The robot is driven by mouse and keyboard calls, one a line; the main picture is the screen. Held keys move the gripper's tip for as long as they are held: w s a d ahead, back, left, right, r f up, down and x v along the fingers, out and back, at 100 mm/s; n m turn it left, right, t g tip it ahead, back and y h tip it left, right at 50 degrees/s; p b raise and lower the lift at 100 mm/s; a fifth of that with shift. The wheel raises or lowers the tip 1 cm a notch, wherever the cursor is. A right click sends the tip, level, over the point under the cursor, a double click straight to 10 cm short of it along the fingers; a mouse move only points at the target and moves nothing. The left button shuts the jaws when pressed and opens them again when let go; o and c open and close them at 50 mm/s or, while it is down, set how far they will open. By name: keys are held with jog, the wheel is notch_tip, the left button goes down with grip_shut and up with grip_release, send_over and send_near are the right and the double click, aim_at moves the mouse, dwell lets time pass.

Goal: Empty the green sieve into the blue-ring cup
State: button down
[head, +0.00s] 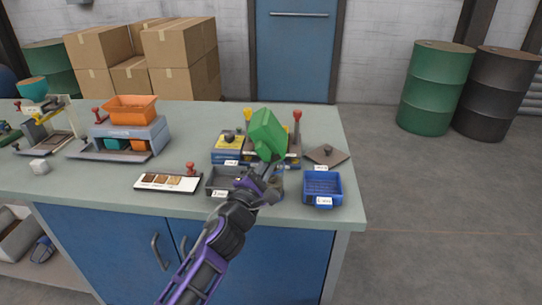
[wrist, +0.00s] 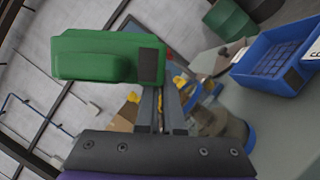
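The green sieve (head: 266,131) is tilted steeply and held up above the back of the bench. In the wrist view the green sieve (wrist: 95,57) fills the upper left, with a dark patch at its right end. My gripper (head: 271,160) appears shut on it; in the wrist view the fingers (wrist: 160,92) run close together up to its right end. A clear cup with a blue ring (wrist: 249,138) shows right of the fingers in the wrist view. In the head view that cup is mostly hidden behind my gripper. The sieve's inside and the cup's contents cannot be made out.
A blue tray (head: 322,201) stands right of my gripper, and a dark grey tray (head: 217,190) left of it. Behind are a yellow-topped box (head: 228,146), red-knobbed parts (head: 297,116) and a brown plate (head: 327,155). An orange hopper (head: 131,108) stands left.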

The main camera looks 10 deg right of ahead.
jog(key=shift+n+t, duration=0.3)
jog(key=shift+n, duration=0.4)
jog(key=r+m+g+p, duration=0.1)
jog(key=m+p, duration=0.1)
jog(key=shift+r+p, duration=0.3)
jog(key=shift+r, duration=0.05)
jog(key=m+p, duration=0.1)
jog(key=r+m+g, duration=0.1)
jog(key=m, duration=0.1)
jog(key=shift+r+p, duration=0.1)
jog(key=shift+p, duration=0.3)
jog(key=shift+r+m+p, duration=0.1)
jog(key=shift+m+p, duration=0.2)
jog(key=shift+m, duration=0.3)
jog(key=shift+d+g, duration=0.1)
jog(key=shift+g, duration=0.2)
